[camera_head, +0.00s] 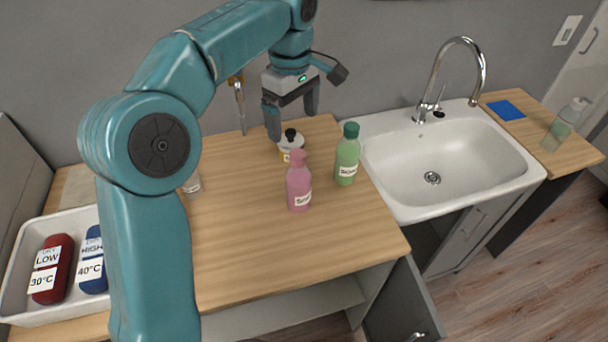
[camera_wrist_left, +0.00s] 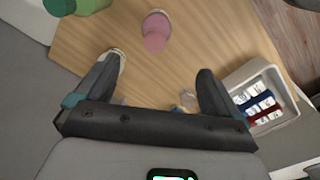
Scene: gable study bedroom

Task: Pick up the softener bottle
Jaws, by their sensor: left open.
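A pink bottle (camera_head: 299,188) and a green bottle (camera_head: 347,158) stand upright on the wooden counter; their label words are too small to read surely, so I cannot tell which is the softener. A white bottle with a black cap (camera_head: 291,148) stands behind the pink one. My left gripper (camera_head: 292,122) is open and empty, pointing down near the white bottle, behind the pink and green ones. In the wrist view, the open left gripper (camera_wrist_left: 160,70) shows with the pink bottle (camera_wrist_left: 156,32) beyond the fingers and the green bottle (camera_wrist_left: 75,6) at the top left. My right gripper is not in view.
A white tray (camera_head: 20,285) with red and blue labelled containers is at the left. A sink (camera_head: 400,200) with a tap lies right of the counter. A pale green bottle (camera_head: 566,122) and a blue cloth-like item (camera_head: 506,110) are beyond it. The counter's front middle is clear.

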